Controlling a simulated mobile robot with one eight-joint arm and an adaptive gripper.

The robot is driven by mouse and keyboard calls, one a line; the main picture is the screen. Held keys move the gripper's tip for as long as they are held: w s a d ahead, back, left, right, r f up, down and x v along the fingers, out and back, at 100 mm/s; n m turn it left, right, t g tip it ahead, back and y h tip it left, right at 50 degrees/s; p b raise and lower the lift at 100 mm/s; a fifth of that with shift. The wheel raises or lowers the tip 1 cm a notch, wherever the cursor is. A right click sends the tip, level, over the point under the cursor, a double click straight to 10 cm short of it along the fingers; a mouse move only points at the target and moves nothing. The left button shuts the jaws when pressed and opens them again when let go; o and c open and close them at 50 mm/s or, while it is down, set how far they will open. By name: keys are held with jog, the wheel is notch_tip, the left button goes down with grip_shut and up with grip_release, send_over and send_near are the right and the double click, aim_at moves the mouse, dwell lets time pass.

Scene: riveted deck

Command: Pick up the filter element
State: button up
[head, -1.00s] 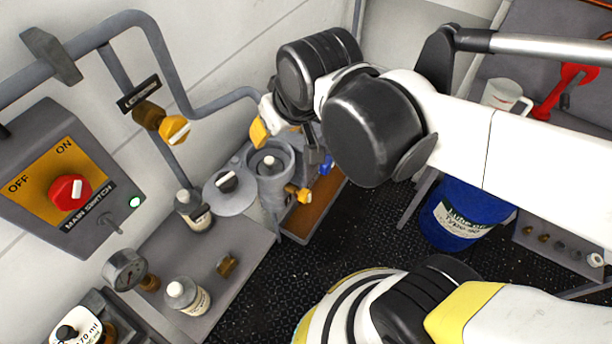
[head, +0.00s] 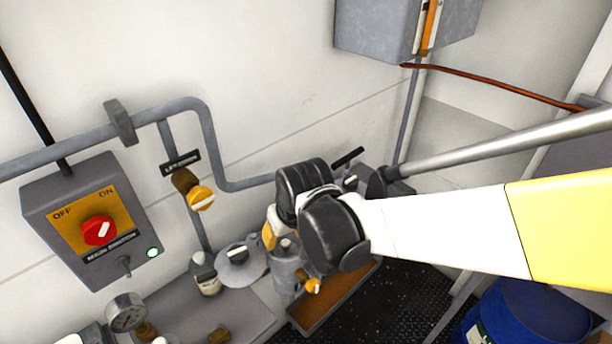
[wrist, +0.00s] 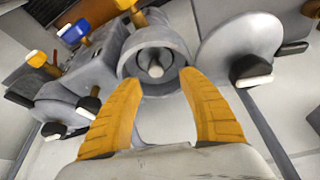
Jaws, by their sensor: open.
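The filter element is most likely the pale round-tipped piece (wrist: 155,70) inside the open grey cylindrical housing (wrist: 152,112) in the wrist view; its lower part is hidden by the housing wall. In the head view the housing (head: 284,278) stands below my wrist, with the pale tip (head: 285,243) at its top. My gripper (wrist: 158,82) is open, its two yellow fingers spread on either side of the housing's mouth in the picture. Nothing is between the fingers that I can see held. I cannot tell how far the fingertips are from the housing.
A round grey lid with a black-and-white handle (wrist: 243,45) lies beside the housing. Blue and yellow valve handles (wrist: 75,32) stand on the other side. In the head view, a bottle (head: 205,275), a brown tray (head: 330,300) and a wall pipe (head: 215,150) are close by.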

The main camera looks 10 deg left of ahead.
aim_at(286, 243)
jog(key=x, duration=0.1)
jog(key=b+x, duration=0.1)
jog(key=x, duration=0.1)
jog(key=b+x, duration=0.1)
jog(key=x, duration=0.1)
jog(key=shift+d+f, duration=0.2)
jog(key=shift+d, duration=0.15)
jog(key=shift+r, duration=0.1)
grip_shut()
